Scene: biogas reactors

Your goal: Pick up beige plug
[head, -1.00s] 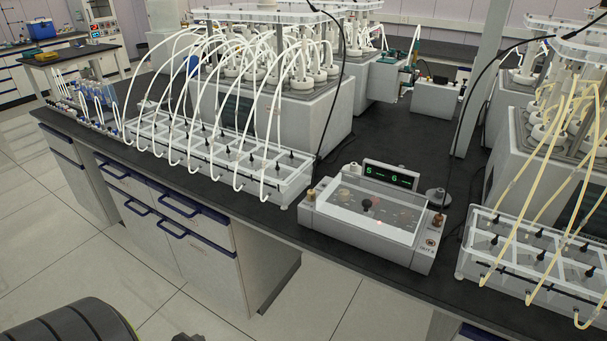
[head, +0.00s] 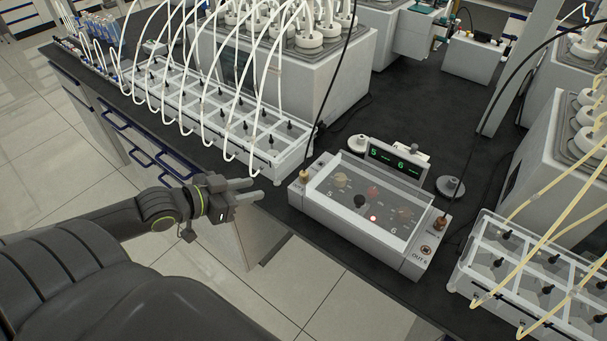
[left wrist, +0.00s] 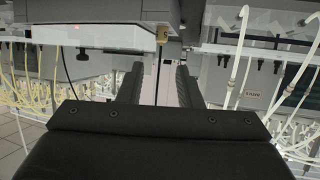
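A small beige plug (head: 304,177) stands upright at the left end of the grey control box (head: 345,222), near a black cable. It seems to show again at the top of the left wrist view (left wrist: 163,35), between and beyond the fingers. My left gripper (head: 252,189) is left of the box, near the bench's front edge. Its two fingers point toward the plug and are apart and empty, as the left wrist view (left wrist: 159,84) also shows. The gripper does not touch the plug. My right gripper is not in view.
A clear rack with white tubes (head: 215,115) stands behind and left of the gripper. A second rack with yellow tubes (head: 535,270) is at the right. A brown plug (head: 440,223) sits at the box's right end. A lit display (head: 393,158) stands behind the cover.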

